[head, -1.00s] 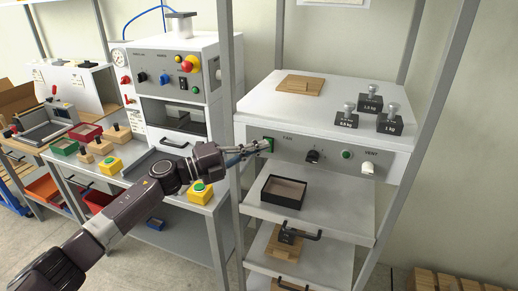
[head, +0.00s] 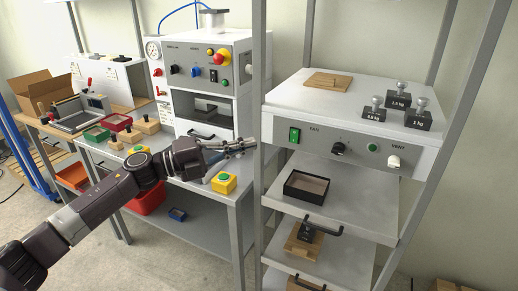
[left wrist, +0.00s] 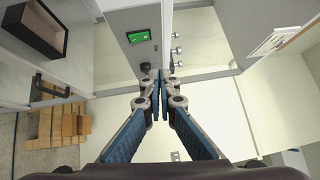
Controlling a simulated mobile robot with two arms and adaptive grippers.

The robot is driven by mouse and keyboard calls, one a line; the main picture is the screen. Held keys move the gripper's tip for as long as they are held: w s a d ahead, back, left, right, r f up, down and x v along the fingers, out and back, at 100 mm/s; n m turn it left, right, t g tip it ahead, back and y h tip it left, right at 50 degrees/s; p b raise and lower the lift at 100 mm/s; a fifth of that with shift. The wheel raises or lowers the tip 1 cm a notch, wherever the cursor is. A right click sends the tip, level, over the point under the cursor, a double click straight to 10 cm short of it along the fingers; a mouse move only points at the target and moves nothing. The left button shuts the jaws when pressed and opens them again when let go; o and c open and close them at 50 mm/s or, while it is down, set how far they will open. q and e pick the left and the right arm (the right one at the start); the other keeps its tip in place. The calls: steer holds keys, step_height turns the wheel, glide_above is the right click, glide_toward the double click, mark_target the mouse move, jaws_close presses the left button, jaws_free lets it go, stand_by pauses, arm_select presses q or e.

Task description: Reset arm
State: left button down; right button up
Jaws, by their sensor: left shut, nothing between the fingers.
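My left gripper (head: 250,145) is shut and empty. It is in front of the rack's upright, left of the control panel (head: 318,139) of the fan unit. In the left wrist view its fingertips (left wrist: 158,75) meet, with the green fan switch (left wrist: 138,37) beyond them. The green fan switch (head: 294,135) is uncovered in the head view, and a gap shows between it and the fingers. A black knob (head: 338,149), a green button (head: 372,147) and a white vent knob (head: 394,161) sit on the same panel. My right gripper is in neither view.
A black open box (head: 306,187) sits on the shelf below the panel. Several weights (head: 397,101) and a wooden plate (head: 332,82) lie on the unit's top. A yellow button box (head: 224,183) stands on the bench to the left. The rack's upright (head: 258,90) is close to the gripper.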

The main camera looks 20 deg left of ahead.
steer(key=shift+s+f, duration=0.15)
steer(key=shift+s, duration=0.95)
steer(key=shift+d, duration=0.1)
